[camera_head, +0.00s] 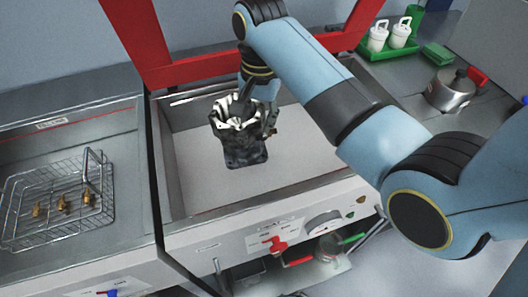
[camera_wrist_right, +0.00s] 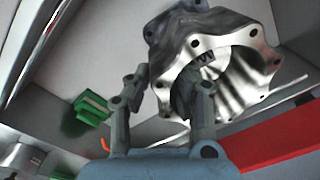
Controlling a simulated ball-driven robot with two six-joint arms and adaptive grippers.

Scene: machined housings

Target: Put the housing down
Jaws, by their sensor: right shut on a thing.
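The housing (camera_head: 242,148) is a dark machined part with a bright, scalloped open end, and it shows in the head view over the white-floored basin in the middle. In the right wrist view the housing (camera_wrist_right: 232,60) shows its shiny flange with bolt holes. My right gripper (camera_head: 252,98) reaches down to it from above. In the right wrist view my right gripper's fingers (camera_wrist_right: 165,90) are shut on the housing's wall, one inside the open end. I cannot tell whether the housing touches the basin floor (camera_head: 190,190). My left gripper is not in view.
A wire basket (camera_head: 15,215) with several brass fittings stands on the left counter. A red frame (camera_head: 140,50) rises behind the basin. A green tray (camera_head: 372,52) with white containers and a metal pot (camera_head: 447,95) stand on the right. The basin floor has free room around the housing.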

